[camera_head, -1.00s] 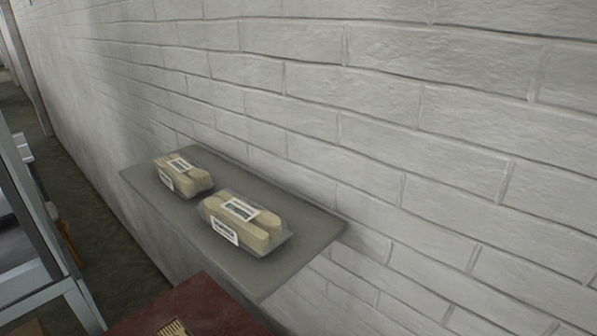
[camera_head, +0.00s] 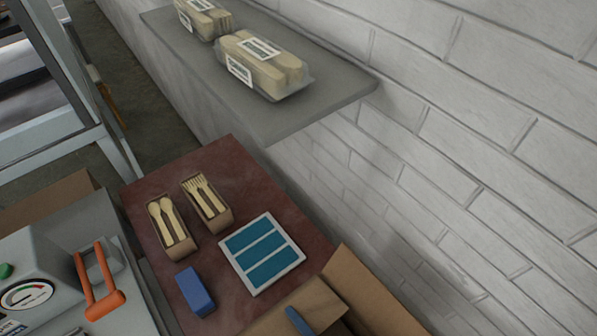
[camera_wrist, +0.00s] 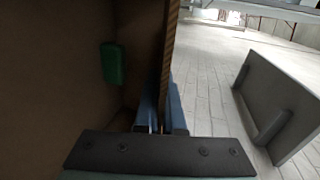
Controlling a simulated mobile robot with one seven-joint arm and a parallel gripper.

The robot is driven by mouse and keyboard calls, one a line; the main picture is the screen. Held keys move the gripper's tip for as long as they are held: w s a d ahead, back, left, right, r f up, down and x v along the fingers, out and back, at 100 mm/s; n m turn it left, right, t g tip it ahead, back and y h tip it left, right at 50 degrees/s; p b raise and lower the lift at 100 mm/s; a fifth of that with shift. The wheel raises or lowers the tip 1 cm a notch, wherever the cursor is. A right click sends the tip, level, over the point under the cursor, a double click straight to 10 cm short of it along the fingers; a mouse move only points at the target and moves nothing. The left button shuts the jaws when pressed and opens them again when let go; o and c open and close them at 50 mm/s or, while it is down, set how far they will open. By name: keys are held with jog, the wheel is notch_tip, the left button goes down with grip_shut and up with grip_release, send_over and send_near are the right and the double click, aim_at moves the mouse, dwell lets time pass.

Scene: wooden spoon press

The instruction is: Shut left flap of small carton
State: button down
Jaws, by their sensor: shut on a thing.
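A brown cardboard carton (camera_head: 372,300) is at the bottom of the head view, with most of its body cut off by the frame. One flap (camera_head: 318,300) stands out at its left, with a small blue piece in front of it that looks like one of my fingertips. In the wrist view, my gripper (camera_wrist: 162,95) has its blue fingers on both sides of a thin upright cardboard panel (camera_wrist: 172,45), shut on it. The carton's dark inside (camera_wrist: 50,80) lies left of this panel. A green piece (camera_wrist: 113,63) shows in there.
A dark red table (camera_head: 160,185) holds two boxes of wooden cutlery (camera_head: 172,230), a blue block (camera_head: 195,291) and a white tray with blue strips (camera_head: 262,253). A grey shelf (camera_head: 330,90) with wrapped packs is above. A machine with orange handles (camera_head: 103,300) is left.

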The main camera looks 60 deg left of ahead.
jog(key=shift+d, duration=0.1)
jog(key=c, duration=1)
grip_release()
notch_tip(320, 180, up, 10)
jog(key=shift+r+p, duration=0.1)
jog(key=shift+p, duration=0.5)
